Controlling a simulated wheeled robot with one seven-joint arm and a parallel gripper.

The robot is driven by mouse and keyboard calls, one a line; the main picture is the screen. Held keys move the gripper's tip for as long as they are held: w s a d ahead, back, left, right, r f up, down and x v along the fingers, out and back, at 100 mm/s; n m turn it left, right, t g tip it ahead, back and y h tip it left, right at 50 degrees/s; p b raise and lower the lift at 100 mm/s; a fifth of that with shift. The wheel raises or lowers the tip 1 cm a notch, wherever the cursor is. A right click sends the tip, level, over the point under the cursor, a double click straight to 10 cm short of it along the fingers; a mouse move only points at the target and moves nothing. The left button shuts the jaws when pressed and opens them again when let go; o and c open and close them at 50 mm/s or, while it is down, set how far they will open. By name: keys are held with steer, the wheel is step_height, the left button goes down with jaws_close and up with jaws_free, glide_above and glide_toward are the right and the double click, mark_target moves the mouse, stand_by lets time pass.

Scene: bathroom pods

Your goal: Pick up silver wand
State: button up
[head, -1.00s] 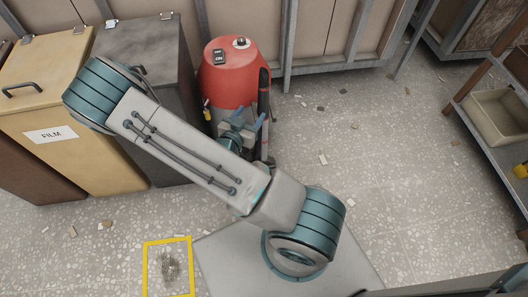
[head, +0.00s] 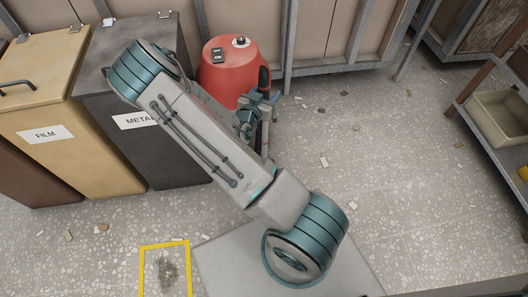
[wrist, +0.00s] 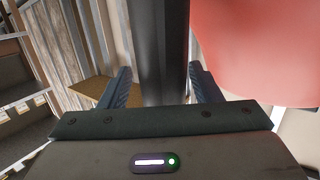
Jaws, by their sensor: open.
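The wand stands upright against the red vacuum drum (head: 228,68). In the head view its dark upper end (head: 264,78) shows above my gripper (head: 260,99), and the rest is largely hidden behind my gripper and arm. In the wrist view the wand is a dark grey tube (wrist: 163,45) running between the two fingers of my gripper (wrist: 160,86). The gripper is open, with a finger on each side of the tube and a visible gap to each. The red drum (wrist: 260,45) is close by on the right in the wrist view.
A grey metal bin (head: 135,90) and a yellow film bin (head: 40,85) stand left of the drum. A metal-framed panel wall (head: 320,35) is behind it. A shelf with a beige basin (head: 500,115) stands at the right. Open floor with scattered chips lies between.

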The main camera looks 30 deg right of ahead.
steer(key=shift+w+d, duration=0.3)
steer(key=shift+d, duration=0.1)
steer(key=c, duration=1.2)
steer(key=shift+o, duration=0.2)
steer(key=shift+r, duration=0.1)
